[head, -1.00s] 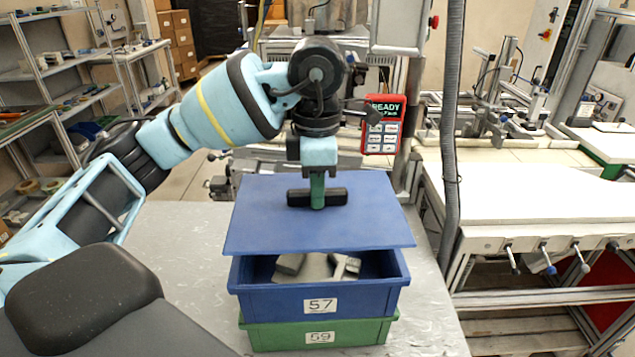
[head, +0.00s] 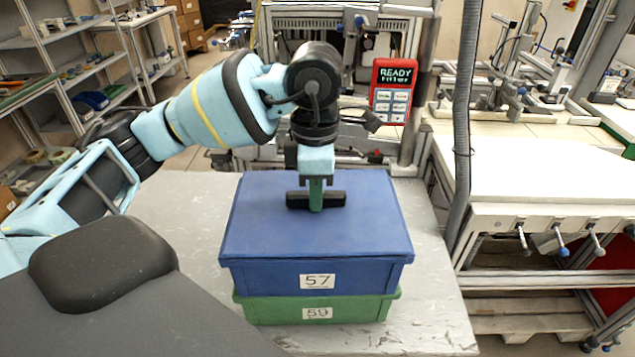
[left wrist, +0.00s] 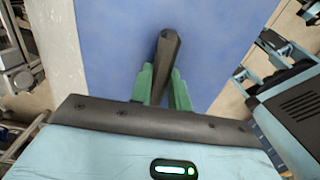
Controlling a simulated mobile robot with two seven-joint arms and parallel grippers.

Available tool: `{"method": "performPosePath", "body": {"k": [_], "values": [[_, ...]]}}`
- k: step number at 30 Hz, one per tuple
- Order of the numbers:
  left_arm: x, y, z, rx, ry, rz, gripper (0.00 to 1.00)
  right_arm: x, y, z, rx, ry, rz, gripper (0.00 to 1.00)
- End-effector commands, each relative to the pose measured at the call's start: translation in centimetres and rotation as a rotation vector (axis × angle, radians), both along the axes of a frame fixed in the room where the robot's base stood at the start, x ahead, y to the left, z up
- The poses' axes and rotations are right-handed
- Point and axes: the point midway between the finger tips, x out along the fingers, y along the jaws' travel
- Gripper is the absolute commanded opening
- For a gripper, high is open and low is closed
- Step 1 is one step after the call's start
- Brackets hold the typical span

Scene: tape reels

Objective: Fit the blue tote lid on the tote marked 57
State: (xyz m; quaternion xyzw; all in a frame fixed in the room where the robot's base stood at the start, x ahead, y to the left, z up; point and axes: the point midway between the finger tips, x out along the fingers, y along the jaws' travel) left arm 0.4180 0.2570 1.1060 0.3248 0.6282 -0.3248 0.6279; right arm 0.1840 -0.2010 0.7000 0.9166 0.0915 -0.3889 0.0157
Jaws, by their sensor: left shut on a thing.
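The blue tote lid (head: 265,222) lies over the top of the blue tote marked 57 (head: 345,280). It covers the opening, and its front edge meets the tote's front rim, so the tote's contents are hidden. My left gripper (head: 316,204) is shut on the lid's dark bar handle (head: 333,198). In the left wrist view the green fingers of my left gripper (left wrist: 165,88) close around the handle (left wrist: 168,48), with the blue lid (left wrist: 215,35) behind it. My right gripper is not in view.
Tote 57 stands on a green tote marked 59 (head: 365,309), on a grey metal table (head: 185,215). A red panel reading READY (head: 394,90) stands behind. A grey hose (head: 461,130) hangs at the right. The table is bare left of the totes.

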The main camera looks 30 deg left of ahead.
Motion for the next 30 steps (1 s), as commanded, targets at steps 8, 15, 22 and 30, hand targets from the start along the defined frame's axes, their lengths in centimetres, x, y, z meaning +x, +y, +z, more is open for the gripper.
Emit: {"method": "performPosePath", "body": {"k": [8,15,22,30], "values": [[0.0,0.0,0.0,-0.001,-0.002,0.0,0.0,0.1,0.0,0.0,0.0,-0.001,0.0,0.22],[0.0,0.0,0.0,0.0,-0.001,0.0,0.43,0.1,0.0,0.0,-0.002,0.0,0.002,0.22],[0.0,0.0,0.0,0.0,0.0,0.0,0.43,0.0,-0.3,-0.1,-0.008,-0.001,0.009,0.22],[0.1,-0.1,2.6,-0.002,-0.005,-0.002,0.43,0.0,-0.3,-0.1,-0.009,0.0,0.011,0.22]]}}
